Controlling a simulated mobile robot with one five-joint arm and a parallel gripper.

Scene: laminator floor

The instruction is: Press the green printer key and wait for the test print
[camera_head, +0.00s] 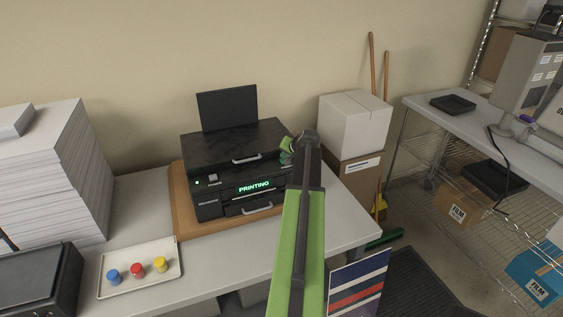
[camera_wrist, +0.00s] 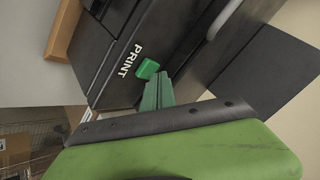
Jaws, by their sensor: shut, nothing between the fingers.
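The black printer (camera_head: 228,147) stands on a brown board (camera_head: 184,222) on the grey table. Its display (camera_head: 254,187) reads "PRINTING" in green letters, and a small light glows at its left front. In the wrist view, the green key (camera_wrist: 147,68) sits on the printer's dark face beside the white word "PRINT". My gripper (camera_wrist: 158,88) is shut and empty, with its green fingertips right by the key; I cannot tell whether they touch it. In the head view, my gripper (camera_head: 286,150) is at the printer's right side, where my arm hides the key.
A white tray (camera_head: 112,291) with blue, red and yellow pieces lies at the table's front left. Paper stacks (camera_head: 60,165) stand at the left. Boxes (camera_head: 354,125) and broom handles stand right of the table. A shelf table (camera_head: 470,118) is farther right.

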